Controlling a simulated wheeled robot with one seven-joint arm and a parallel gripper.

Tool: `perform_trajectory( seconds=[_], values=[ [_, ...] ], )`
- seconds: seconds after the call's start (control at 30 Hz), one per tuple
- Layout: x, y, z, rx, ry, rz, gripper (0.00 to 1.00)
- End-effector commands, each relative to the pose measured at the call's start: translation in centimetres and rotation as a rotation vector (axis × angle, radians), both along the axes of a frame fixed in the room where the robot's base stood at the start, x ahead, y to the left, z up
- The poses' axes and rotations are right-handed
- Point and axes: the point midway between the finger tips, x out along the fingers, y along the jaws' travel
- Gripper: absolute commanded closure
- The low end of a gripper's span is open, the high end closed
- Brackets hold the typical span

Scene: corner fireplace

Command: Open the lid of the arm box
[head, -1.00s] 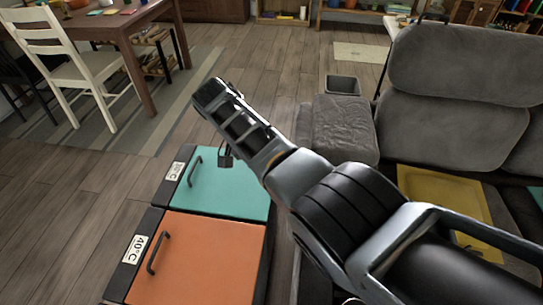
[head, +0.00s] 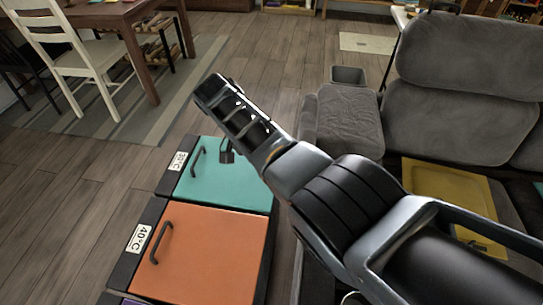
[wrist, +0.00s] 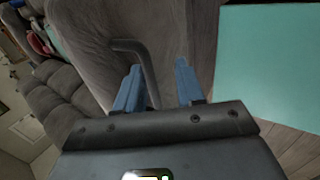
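The grey padded sofa arm (head: 345,118), which I take for the arm box, stands right of the coloured boxes in the head view; my arm hides its near part. In the wrist view a grey fabric surface (wrist: 205,25) carries a dark bent handle (wrist: 147,65). My gripper (wrist: 158,75) is open, its two blue fingers apart. The handle shows between the fingers in the picture; I cannot tell whether they reach around it, and no grip on it shows. In the head view my arm mostly hides the gripper.
A teal-lidded box (head: 225,178) and an orange-lidded box (head: 205,255) labelled 40°C stand left of my arm. The grey sofa (head: 450,85) holds a yellow tray (head: 450,190). A white chair (head: 65,60) and wooden table are far left. Floor between is clear.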

Motion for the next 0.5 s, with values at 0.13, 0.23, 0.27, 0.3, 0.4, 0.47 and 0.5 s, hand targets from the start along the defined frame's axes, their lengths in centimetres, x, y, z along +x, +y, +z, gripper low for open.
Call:
perform_trajectory(
  seconds=[0.13,0.23,0.27,0.3,0.4,0.47,0.5],
  values=[
    [0.1,0.0,0.2,0.0,-0.002,0.0,0.62],
    [0.2,0.2,0.6,-0.001,-0.003,0.001,0.62],
    [0.2,0.4,0.8,0.0,-0.004,0.001,0.62],
    [0.3,0.7,1.1,0.0,-0.005,0.002,0.62],
    [0.5,1.6,2.4,0.001,-0.004,0.003,0.62],
    [0.6,2.1,3.2,0.001,-0.005,0.002,0.62],
    [0.6,2.5,3.7,0.0,-0.004,0.001,0.62]
  ],
)
